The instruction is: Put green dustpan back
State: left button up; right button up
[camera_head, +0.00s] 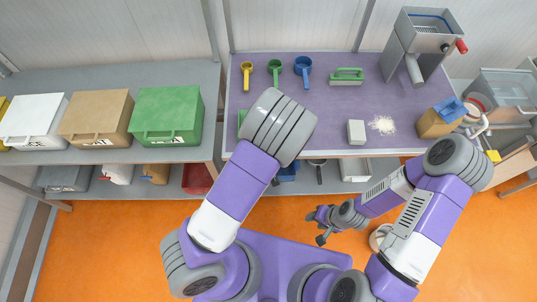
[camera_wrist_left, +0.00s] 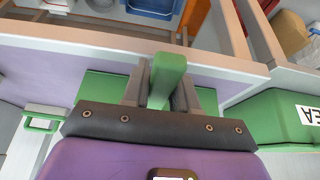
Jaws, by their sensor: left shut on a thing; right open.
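The green dustpan (camera_wrist_left: 103,86) is held over the purple-topped table (camera_head: 330,110), near its front left part. My left gripper (camera_wrist_left: 166,88) is shut on the dustpan's upright green handle, with one finger on each side. In the head view my left arm hides that gripper and most of the dustpan; only a small green part (camera_head: 242,117) shows beside the arm. I cannot tell whether the dustpan touches the tabletop. My right gripper (camera_head: 322,225) is open and empty, low in front of the table above the orange floor.
A green brush (camera_head: 347,76), yellow, green and blue scoops (camera_head: 303,67), a grey block (camera_head: 356,132) and white powder (camera_head: 382,125) are on the table. A grey machine (camera_head: 422,45) stands at back right. A green box (camera_head: 167,115) stands on the left shelf.

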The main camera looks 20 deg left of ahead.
pick_arm(q)
jog(key=shift+f, duration=0.1)
jog(key=o, duration=1)
jog(key=shift+r, duration=0.3)
jog(key=p+v, duration=0.3)
jog(key=v, duration=0.8)
jog(key=shift+s+r, duration=0.3)
